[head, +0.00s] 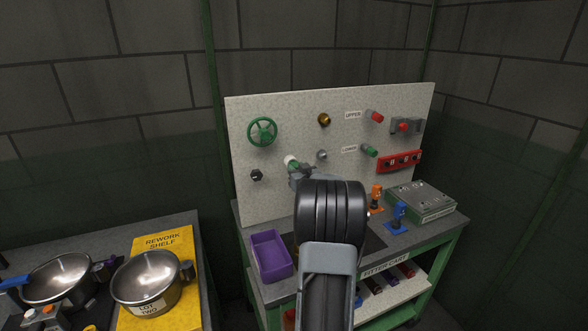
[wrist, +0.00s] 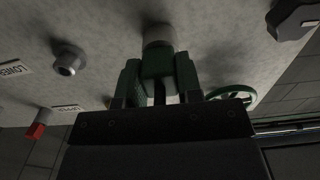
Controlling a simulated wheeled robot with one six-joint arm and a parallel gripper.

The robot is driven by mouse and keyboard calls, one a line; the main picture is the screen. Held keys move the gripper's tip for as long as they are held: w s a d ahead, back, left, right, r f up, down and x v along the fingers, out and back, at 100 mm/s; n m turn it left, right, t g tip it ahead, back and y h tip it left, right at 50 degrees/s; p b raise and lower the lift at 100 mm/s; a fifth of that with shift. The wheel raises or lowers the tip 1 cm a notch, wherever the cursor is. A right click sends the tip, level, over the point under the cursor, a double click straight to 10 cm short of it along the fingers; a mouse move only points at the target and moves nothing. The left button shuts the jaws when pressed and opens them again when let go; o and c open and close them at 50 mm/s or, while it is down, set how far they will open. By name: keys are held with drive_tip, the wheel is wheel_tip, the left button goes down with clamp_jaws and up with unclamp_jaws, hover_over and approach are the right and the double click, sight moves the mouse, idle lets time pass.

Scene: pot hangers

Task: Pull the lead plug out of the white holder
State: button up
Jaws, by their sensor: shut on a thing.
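The lead plug is green and sits at the white holder (head: 289,159) on the pale panel, left of centre in the head view. In the wrist view the plug (wrist: 157,63) lies between my two fingers, and its far end meets the round holder (wrist: 158,34). I cannot tell how deep it sits. My gripper (wrist: 158,82) is shut on the plug, one finger on each side. In the head view my gripper (head: 303,174) is at the panel, and my arm hides much of the area below it.
A green handwheel (head: 262,132), a dark knob (head: 256,175), a brass fitting (head: 324,120) and a grey fitting (head: 322,155) surround the holder. Red (head: 375,117) and green (head: 369,150) plugs are to the right. A purple bin (head: 270,257) stands on the cart below.

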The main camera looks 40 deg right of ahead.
clamp_jaws()
drive_tip(key=shift+s+a, duration=0.1)
drive_tip(key=shift+s, duration=0.1)
idle(0.3)
drive_tip(key=shift+s, duration=0.2)
drive_tip(key=shift+s+a, duration=0.2)
drive_tip(key=shift+s, duration=0.1)
idle(0.5)
drive_tip(key=shift+b+v, duration=0.4)
drive_tip(key=shift+v, duration=2)
drive_tip(key=shift+s, duration=0.1)
